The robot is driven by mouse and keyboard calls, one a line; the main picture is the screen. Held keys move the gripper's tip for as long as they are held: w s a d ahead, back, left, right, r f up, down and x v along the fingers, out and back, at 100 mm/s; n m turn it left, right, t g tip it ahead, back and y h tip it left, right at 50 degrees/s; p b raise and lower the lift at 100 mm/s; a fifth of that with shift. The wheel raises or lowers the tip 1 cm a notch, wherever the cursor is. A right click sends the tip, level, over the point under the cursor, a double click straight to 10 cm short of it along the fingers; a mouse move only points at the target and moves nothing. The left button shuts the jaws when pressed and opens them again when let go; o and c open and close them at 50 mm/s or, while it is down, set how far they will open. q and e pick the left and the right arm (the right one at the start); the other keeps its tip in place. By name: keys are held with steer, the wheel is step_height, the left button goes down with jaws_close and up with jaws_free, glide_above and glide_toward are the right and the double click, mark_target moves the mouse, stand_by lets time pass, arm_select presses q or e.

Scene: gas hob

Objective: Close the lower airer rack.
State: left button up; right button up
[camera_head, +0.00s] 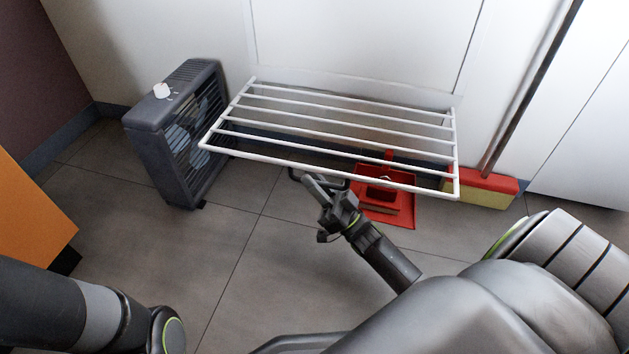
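The lower airer rack (333,162) is a white wire frame with several parallel bars. It sticks out from the white wall panel, folded down roughly level above the floor. My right gripper (312,180) is just below and in front of the rack's front bar, left of its middle. Its fingertips are close to the bar, but I cannot tell whether they touch it or how far apart they are. My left arm (90,315) shows at the lower left; its gripper is out of view.
A dark grey box fan heater (178,135) with a white knob stands left of the rack. A red dustpan (387,208) lies on the floor under the rack's right part. A red and yellow broom head (480,190) with a long handle leans at the right. An orange panel (30,215) is at the left.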

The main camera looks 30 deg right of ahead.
jaws_close()
